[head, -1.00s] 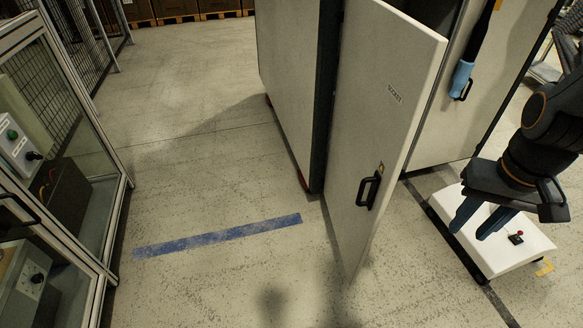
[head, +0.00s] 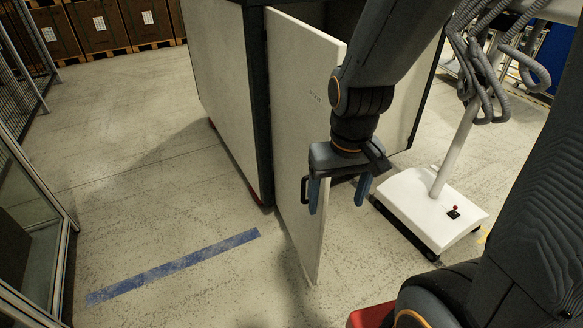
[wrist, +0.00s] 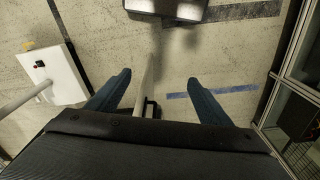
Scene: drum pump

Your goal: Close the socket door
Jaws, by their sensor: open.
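The white socket door (head: 300,130) stands open, swung out from the cabinet (head: 220,80) in the head view. Its black handle (head: 304,190) shows on its left face, partly behind my gripper. My gripper (head: 339,203) is open at the door's free edge, pointing down, one finger left of the panel and one right of it. In the wrist view, the door's pale edge (wrist: 145,78) lies between the two spread fingers (wrist: 158,92), with the handle (wrist: 150,107) on the right side. I cannot tell whether a finger touches the door.
A white wheeled base (head: 420,205) with a pole and grey hoses (head: 485,70) stands to the right. A blue floor stripe (head: 175,265) lies at the left. A glazed enclosure (head: 30,210) borders the left; the floor between is clear.

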